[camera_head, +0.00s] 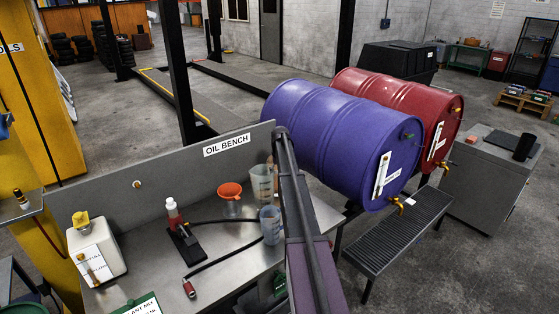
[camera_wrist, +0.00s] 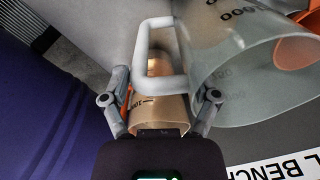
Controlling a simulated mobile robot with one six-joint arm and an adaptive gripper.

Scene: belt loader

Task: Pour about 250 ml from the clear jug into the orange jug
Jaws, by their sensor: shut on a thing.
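My gripper (camera_wrist: 163,103) is shut in the wrist view, with an amber-tinted, marked jug (camera_wrist: 160,118) between its fingers. I cannot tell whether the amber is its wall or its contents. Close by on the right is a larger-looking clear jug (camera_wrist: 222,55) with printed marks; a pale handle (camera_wrist: 142,50) crosses in front of the amber jug. In the head view a clear marked jug (camera_head: 261,182) stands by the bench's back panel, with a brownish jug partly visible behind it. A blue-tinted jug (camera_head: 270,226) stands nearer. My arm hides the gripper there.
An orange funnel (camera_head: 230,191) stands left of the jugs. The back panel (camera_head: 120,184) rises behind. Blue (camera_head: 340,135) and red drums (camera_head: 400,100) lie to the right.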

